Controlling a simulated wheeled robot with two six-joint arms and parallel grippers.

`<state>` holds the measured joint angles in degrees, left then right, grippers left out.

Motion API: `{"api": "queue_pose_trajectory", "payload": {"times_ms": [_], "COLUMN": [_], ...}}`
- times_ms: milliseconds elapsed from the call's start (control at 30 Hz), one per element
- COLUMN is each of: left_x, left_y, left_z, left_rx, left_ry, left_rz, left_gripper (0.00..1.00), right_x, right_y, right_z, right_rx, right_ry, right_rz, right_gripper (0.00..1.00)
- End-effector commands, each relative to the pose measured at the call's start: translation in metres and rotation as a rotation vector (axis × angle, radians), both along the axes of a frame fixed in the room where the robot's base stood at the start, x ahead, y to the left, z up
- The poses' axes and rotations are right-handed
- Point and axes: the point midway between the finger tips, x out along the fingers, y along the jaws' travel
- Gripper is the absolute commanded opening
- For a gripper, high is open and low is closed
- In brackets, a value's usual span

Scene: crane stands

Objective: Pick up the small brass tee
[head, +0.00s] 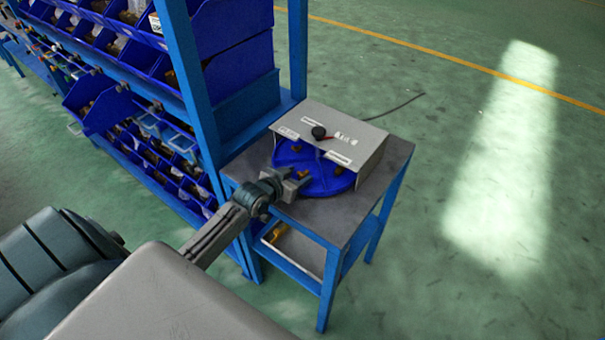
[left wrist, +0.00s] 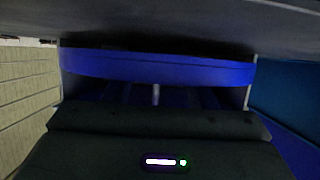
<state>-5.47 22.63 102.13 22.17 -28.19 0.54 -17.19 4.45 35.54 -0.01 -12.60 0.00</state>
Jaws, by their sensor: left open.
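A round blue turntable tray (head: 322,184) sits on a small grey-topped table, partly under a grey cover box (head: 333,140). A few small brass-coloured pieces lie on the tray: one (head: 338,170) to the right, one (head: 296,147) at the back left, and one close to my gripper. They are too small to tell which is the brass tee. My left gripper (head: 297,181) is open at the tray's near left edge. In the left wrist view, the blue tray rim (left wrist: 157,68) crosses the picture; no brass piece is distinguishable there.
A blue shelf rack (head: 200,110) with many blue bins stands left of the table (head: 345,217). The cover box overhangs the back of the tray and has a black knob (head: 319,132) on it. Open green floor lies to the right.

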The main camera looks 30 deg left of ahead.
Motion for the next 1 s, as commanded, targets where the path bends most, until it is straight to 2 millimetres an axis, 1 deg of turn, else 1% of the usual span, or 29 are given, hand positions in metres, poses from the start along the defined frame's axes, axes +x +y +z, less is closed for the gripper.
{"api": "queue_pose_trajectory", "payload": {"times_ms": [33,67,100,167,200,300,667,833,933,967,1000], "left_x": [0.000,0.000,0.000,0.000,0.000,0.000,0.000,0.000,0.000,-0.004,-0.014], "left_y": [0.000,0.000,0.000,0.000,0.000,0.000,0.001,0.000,0.001,0.003,0.006], "left_z": [0.000,0.000,0.000,0.000,0.000,0.000,0.003,0.017,0.034,0.034,0.033], "left_rx": [0.000,0.000,0.000,0.000,0.001,0.000,0.002,0.004,0.005,0.008,0.009], "left_ry": [0.000,0.000,0.000,0.000,0.000,0.001,0.001,-0.002,-0.005,-0.001,0.004], "left_rz": [0.000,0.000,0.000,0.000,0.000,0.000,-0.001,-0.002,-0.002,-0.002,-0.002], "left_gripper": [0.51,0.47,0.39,0.28,0.20,0.03,0.02,0.02,0.02,0.02,0.02], "right_x": [0.000,0.000,0.000,0.000,0.000,0.000,0.000,0.000,0.000,0.000,0.000], "right_y": [-0.001,-0.001,-0.002,-0.002,-0.003,-0.003,-0.004,-0.004,-0.004,-0.004,-0.003], "right_z": [0.000,0.000,0.000,0.000,0.000,0.000,-0.002,-0.009,-0.018,-0.019,-0.020], "right_rx": [-0.001,-0.001,-0.002,-0.002,-0.003,-0.003,-0.004,-0.004,-0.004,-0.004,-0.003], "right_ry": [0.000,0.000,0.000,0.000,0.000,0.000,0.000,0.000,0.000,0.000,0.001], "right_rz": [0.000,0.001,0.001,0.001,0.001,0.001,0.002,0.002,0.002,0.002,0.001], "right_gripper": [0.36,0.36,0.36,0.36,0.36,0.36,0.36,0.36,0.36,0.36,0.36]}}
